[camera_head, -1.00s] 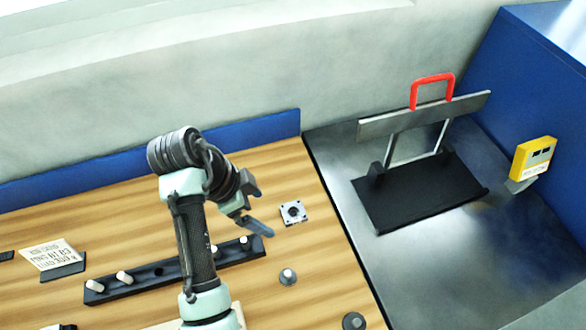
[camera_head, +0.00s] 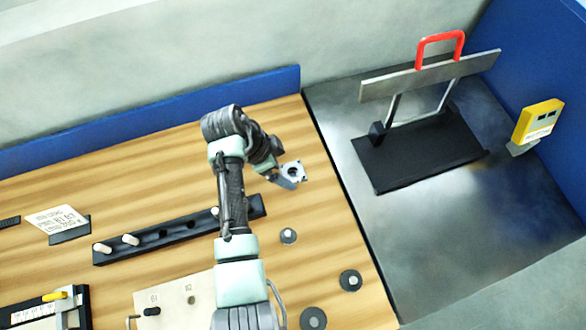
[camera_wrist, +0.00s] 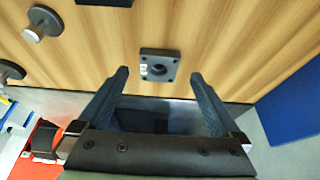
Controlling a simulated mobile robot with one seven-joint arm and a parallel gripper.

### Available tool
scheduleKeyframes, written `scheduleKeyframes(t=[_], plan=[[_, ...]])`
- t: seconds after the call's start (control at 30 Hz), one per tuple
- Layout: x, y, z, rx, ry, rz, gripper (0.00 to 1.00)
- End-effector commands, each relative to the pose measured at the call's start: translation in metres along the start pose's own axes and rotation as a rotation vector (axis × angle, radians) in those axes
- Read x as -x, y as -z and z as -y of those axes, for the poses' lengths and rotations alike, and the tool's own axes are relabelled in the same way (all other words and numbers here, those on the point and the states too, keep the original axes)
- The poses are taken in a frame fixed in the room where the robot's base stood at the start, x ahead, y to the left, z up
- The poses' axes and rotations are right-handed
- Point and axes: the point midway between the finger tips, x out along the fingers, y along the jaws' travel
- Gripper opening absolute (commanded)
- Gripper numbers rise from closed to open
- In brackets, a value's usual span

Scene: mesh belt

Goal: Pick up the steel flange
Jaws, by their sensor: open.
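The steel flange (camera_head: 293,171) is a small square plate with a round central hole and small corner holes. It lies flat on the wooden bench top, near the bench's right edge. In the wrist view the flange (camera_wrist: 146,54) lies ahead of the fingertips, about centred between them, with a small pale label on its left side. My gripper (camera_head: 284,181) is beside the flange in the head view and overlaps its lower left edge. In the wrist view my gripper (camera_wrist: 160,78) is open, with nothing between its fingers. How high the fingertips are above the bench I cannot tell.
A black peg rack (camera_head: 180,229) lies left of the flange. Several round knob-like parts, one a small grey knob (camera_head: 288,236), stand nearer the front. A metal surface with a black stand (camera_head: 415,160) and red handle (camera_head: 440,38) lies to the right. Blue panels border the back.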

Motion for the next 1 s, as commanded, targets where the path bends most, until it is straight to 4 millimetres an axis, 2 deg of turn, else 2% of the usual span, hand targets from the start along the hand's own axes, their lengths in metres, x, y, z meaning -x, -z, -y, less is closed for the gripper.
scheduleKeyframes(t=[0.07,0.2,0.5,0.57,1.0], plan=[[-0.011,0.005,-0.005,-0.001,-0.007,0.001,1.00],[-0.027,0.003,-0.003,-0.001,-0.003,0.000,1.00],[-0.032,0.003,-0.002,-0.001,0.000,0.000,1.00],[-0.032,0.003,-0.002,-0.001,0.000,0.000,0.91],[-0.032,0.003,-0.002,0.000,-0.001,0.000,0.12]])
